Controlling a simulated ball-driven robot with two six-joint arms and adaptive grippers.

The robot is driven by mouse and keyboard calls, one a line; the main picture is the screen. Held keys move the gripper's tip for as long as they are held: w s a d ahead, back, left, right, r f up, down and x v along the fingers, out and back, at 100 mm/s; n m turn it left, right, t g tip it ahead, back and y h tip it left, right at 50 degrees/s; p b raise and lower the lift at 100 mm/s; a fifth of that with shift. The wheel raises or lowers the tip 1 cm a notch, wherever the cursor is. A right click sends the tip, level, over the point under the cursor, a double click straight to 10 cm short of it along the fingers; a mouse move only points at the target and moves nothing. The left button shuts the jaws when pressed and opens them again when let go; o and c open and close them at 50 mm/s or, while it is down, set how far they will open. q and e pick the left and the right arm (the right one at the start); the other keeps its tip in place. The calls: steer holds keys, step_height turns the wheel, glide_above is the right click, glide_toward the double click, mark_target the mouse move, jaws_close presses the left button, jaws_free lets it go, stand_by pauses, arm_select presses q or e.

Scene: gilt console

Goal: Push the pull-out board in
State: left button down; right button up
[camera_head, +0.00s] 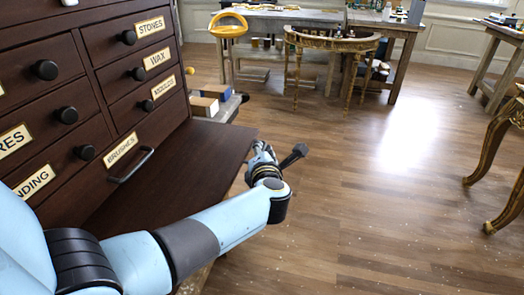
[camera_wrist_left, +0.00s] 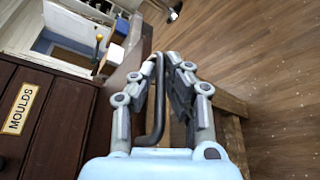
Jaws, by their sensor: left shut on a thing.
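The pull-out board (camera_head: 190,165) is a dark brown wooden panel. It sticks out from the drawer cabinet (camera_head: 75,65) at the left, below the drawer labelled BRUSHES. My left gripper (camera_head: 264,152) is at the board's outer end, its arm reaching across in front of the board. It is shut on a black bar handle (camera_wrist_left: 157,100), which runs between the fingers in the left wrist view. One end of the handle (camera_head: 295,155) shows past the fingers in the head view. The near part of the board is hidden behind my arm. My right gripper is not in view.
Boxes (camera_head: 208,102) stand on a surface behind the board. A workbench (camera_head: 265,22) and a gilt console (camera_head: 330,42) stand at the back. Gilt legs (camera_head: 495,140) stand at the right. The wooden floor (camera_head: 380,200) between is clear.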

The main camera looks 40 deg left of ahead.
mark_target(213, 141)
arm_select(q)
steer(key=s+a+p, duration=0.1)
steer(key=s+a, duration=0.1)
steer(key=a, duration=0.2)
steer(key=s+a, duration=0.2)
steer(key=a, duration=0.2)
steer(key=s+a+p, duration=0.1)
steer(key=s+a, duration=0.1)
steer(key=a, duration=0.2)
steer(key=shift+s+p, duration=0.3)
steer(key=shift+s, duration=0.1)
steer(key=shift+f, duration=0.1)
steer(key=c, duration=1.4)
jaws_free()
steer(key=v, duration=1.2)
